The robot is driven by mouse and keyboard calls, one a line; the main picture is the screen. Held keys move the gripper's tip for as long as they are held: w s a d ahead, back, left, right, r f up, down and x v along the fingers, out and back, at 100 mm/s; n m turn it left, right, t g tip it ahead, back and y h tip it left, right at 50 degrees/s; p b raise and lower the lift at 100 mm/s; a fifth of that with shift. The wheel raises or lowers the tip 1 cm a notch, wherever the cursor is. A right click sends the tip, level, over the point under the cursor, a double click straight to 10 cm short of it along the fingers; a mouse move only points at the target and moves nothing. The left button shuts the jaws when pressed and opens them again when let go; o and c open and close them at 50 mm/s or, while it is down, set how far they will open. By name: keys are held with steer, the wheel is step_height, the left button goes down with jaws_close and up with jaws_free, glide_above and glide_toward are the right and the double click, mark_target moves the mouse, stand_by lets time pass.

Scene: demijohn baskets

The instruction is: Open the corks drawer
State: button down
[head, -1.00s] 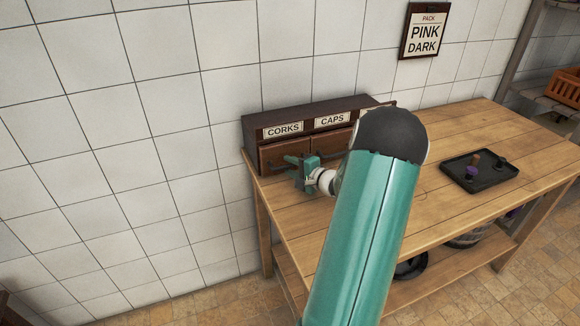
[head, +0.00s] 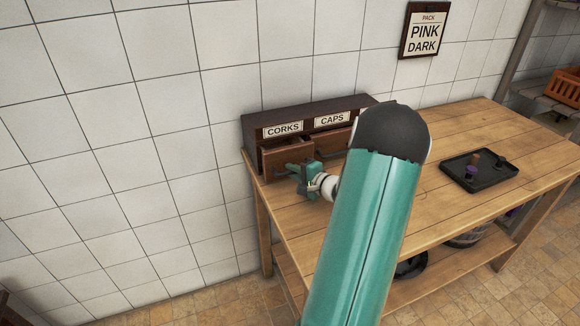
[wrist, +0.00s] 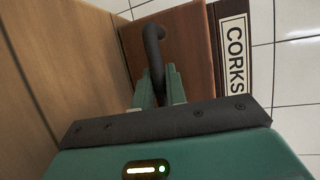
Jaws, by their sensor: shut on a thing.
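The corks drawer (head: 288,157) is the left drawer of a dark wooden cabinet (head: 310,115) on the table. It stands out a little from the cabinet front, below the CORKS label (head: 283,130). My gripper (head: 296,171) is at the drawer's front, shut on its dark curved handle. In the wrist view the handle (wrist: 153,45) runs down between my gripper's fingers (wrist: 158,88), with the brown drawer front (wrist: 185,50) behind and the CORKS label (wrist: 235,54) at the right. The drawer's inside is mostly hidden.
The caps drawer (head: 332,143) is beside it, partly behind my arm. A black tray (head: 480,181) with several small items lies on the right of the wooden table (head: 440,215). A PINK DARK sign (head: 425,31) hangs on the tiled wall. The table between is clear.

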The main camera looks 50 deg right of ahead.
steer(key=s+a, duration=0.1)
steer(key=s, duration=0.1)
steer(key=s+a, duration=0.2)
steer(key=s, duration=0.1)
steer(key=s+a, duration=0.2)
steer(key=s, duration=0.1)
steer(key=shift+s, duration=0.25)
steer(key=c, duration=1.4)
jaws_free()
steer(key=shift+c, duration=0.2)
steer(key=v, duration=1.3)
steer(key=shift+s+r, duration=0.1)
steer(key=shift+s, duration=0.25)
